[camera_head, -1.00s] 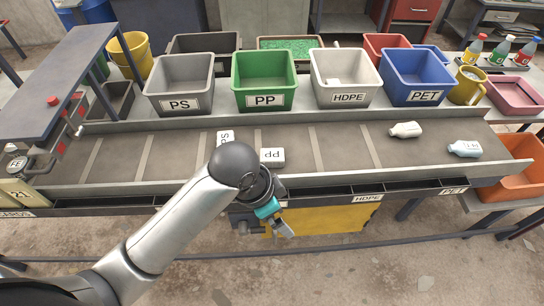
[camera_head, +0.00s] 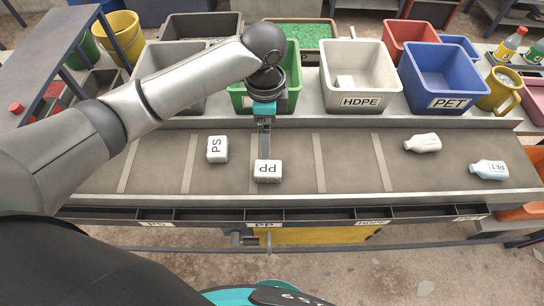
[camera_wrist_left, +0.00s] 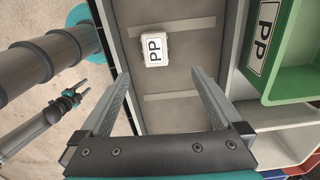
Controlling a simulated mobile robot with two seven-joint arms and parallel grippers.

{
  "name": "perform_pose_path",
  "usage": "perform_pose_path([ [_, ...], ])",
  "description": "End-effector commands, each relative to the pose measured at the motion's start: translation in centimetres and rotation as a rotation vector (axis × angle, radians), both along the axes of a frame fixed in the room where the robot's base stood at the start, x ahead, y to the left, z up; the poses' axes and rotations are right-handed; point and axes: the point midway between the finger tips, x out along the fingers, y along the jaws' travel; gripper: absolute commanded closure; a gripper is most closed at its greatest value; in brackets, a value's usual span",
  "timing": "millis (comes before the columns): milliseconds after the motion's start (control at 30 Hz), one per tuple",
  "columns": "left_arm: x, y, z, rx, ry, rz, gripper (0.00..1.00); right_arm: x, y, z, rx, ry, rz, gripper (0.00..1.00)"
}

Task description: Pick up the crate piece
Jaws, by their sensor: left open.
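A small white block marked PP (camera_head: 268,171) lies on the conveyor belt, and it also shows in the left wrist view (camera_wrist_left: 155,49). Another white block, marked PS (camera_head: 217,149), lies to its left. No label tells which one is the crate piece. My left gripper (camera_head: 265,150) points down over the belt just behind the PP block. In the left wrist view its two fingers (camera_wrist_left: 160,82) are spread with nothing between them, and the PP block is beyond the tips. My right gripper (camera_wrist_left: 74,95) shows small at the left of that view, its tips apart and empty.
Grey, green (camera_head: 292,88), HDPE (camera_head: 359,102) and PET (camera_head: 446,103) bins stand behind the belt (camera_head: 345,165). A white bottle (camera_head: 423,143) and a pale blue bottle (camera_head: 489,170) lie to the right. The belt between block and bottles is clear.

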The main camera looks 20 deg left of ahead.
Motion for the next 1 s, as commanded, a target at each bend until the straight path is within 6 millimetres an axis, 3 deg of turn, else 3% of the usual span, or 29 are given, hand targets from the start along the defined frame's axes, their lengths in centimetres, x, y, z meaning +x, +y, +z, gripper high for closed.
perform_pose_path([
  [100,-0.2,0.0,-2.4,0.002,0.006,-0.001,0.0,-2.1,-0.2,-0.5,-0.003,0.033,-0.001,0.5],
  [300,-0.2,-0.1,-6.7,0.0,0.005,0.001,0.0,-3.7,-0.4,-1.2,-0.007,0.059,-0.001,0.5],
  [433,-0.2,-0.1,-8.6,0.0,0.003,0.0,0.0,-3.3,-0.5,-1.5,-0.009,0.054,-0.001,0.5],
  [667,-0.2,-0.1,-10.1,0.0,0.002,-0.001,0.0,-2.1,-0.4,-1.6,-0.007,0.032,-0.002,0.5],
  [1000,-0.6,-0.4,-14.5,0.001,0.0,0.0,0.0,-2.0,-0.4,-2.2,-0.007,0.031,-0.002,0.5],
])
